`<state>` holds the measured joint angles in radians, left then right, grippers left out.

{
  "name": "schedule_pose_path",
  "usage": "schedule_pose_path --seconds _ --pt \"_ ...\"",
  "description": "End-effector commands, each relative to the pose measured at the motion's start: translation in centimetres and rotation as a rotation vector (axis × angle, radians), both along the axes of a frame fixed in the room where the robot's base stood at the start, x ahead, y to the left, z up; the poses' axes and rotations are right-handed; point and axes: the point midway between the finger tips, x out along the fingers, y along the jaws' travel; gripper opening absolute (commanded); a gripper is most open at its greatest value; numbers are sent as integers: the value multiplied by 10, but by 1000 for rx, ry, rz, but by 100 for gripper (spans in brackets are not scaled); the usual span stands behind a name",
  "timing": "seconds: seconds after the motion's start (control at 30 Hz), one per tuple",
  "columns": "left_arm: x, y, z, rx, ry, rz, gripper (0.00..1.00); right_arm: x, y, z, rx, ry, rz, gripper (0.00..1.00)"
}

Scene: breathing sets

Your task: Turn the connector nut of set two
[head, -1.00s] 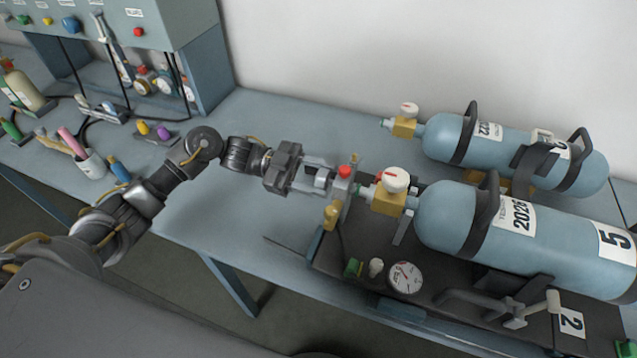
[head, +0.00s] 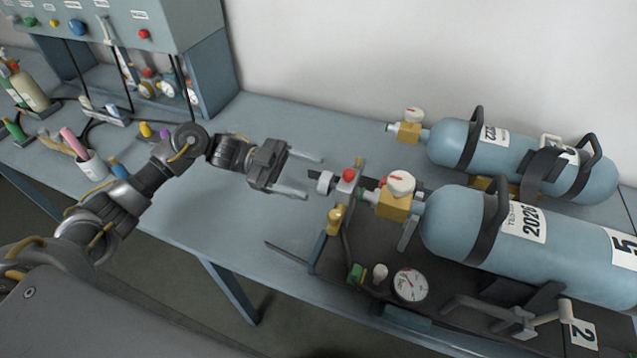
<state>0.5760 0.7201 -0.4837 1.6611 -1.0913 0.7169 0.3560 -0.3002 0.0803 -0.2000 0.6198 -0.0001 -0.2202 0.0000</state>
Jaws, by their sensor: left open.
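Set two is the near blue cylinder (head: 470,228) lying on a dark backplate (head: 450,300) with a "2" label (head: 583,335). A brass valve with a white knob (head: 400,184) sits at its neck. Left of it is a grey block with a red button (head: 349,176), and a pale round connector nut (head: 325,182) sticks out of the block's left side. My left gripper (head: 307,174) is open and empty, just left of the nut. My right gripper is not in view.
A second blue cylinder (head: 470,147) with its own valve lies behind. A pressure gauge (head: 410,285) and a green fitting (head: 356,273) sit at the front. A test panel (head: 130,25) and a pen cup (head: 92,166) stand left. The table between is clear.

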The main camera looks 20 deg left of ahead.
Motion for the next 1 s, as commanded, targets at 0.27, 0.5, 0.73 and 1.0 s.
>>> schedule_pose_path --seconds 0.27,0.5,0.73,1.0 --pt "4 50 -4 3 -1 2 67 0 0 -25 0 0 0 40" --pt "4 65 0 0 -1 1 67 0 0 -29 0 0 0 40" --pt "4 65 0 0 0 1 67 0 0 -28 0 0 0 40" --pt "4 65 2 0 0 1 67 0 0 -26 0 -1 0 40"
